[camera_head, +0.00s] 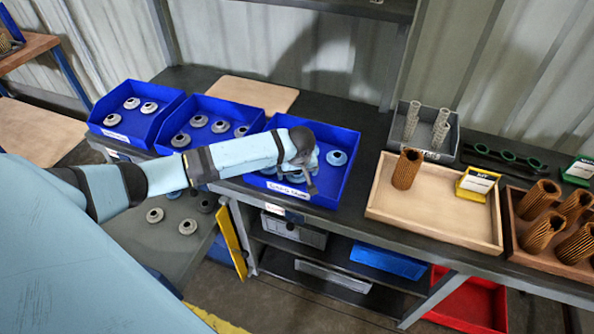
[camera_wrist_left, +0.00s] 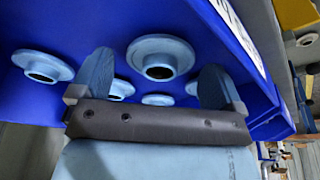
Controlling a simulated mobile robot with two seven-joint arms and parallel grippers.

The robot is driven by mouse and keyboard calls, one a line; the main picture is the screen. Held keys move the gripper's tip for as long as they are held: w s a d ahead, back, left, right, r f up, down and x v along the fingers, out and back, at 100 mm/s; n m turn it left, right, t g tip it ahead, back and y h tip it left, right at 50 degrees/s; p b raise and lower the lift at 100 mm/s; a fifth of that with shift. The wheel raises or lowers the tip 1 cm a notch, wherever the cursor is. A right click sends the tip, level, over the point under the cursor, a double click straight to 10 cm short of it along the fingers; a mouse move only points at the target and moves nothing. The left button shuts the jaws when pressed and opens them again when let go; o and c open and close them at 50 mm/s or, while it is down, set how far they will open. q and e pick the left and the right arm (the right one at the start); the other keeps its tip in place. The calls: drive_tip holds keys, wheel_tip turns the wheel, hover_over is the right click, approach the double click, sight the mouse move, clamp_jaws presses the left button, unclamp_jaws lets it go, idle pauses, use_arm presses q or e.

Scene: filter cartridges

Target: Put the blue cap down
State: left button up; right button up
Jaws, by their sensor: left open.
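My left gripper (camera_head: 308,182) is open over the rightmost blue bin (camera_head: 335,190). In the left wrist view, its two fingers (camera_wrist_left: 155,80) are spread wide. A light-blue flanged cap (camera_wrist_left: 160,48) with a dark central hole lies just beyond and between the fingertips, and nothing is clamped. Other light-blue caps lie in the same bin: one at left (camera_wrist_left: 42,66), with several more partly hidden behind the fingers. In the head view, one blue cap (camera_head: 337,157) shows at the bin's right side; my gripper hides part of the bin. My right gripper is not in view.
Two more blue bins (camera_head: 108,135) hold grey caps at left. A grey bin (camera_head: 452,146) holds metal cylinders. Loose grey caps (camera_head: 187,227) lie on a lower surface.

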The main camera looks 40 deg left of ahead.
use_arm(q)
drive_tip(key=v, duration=1.2)
drive_tip(key=shift+p, duration=0.4)
drive_tip(key=shift+w, duration=0.1)
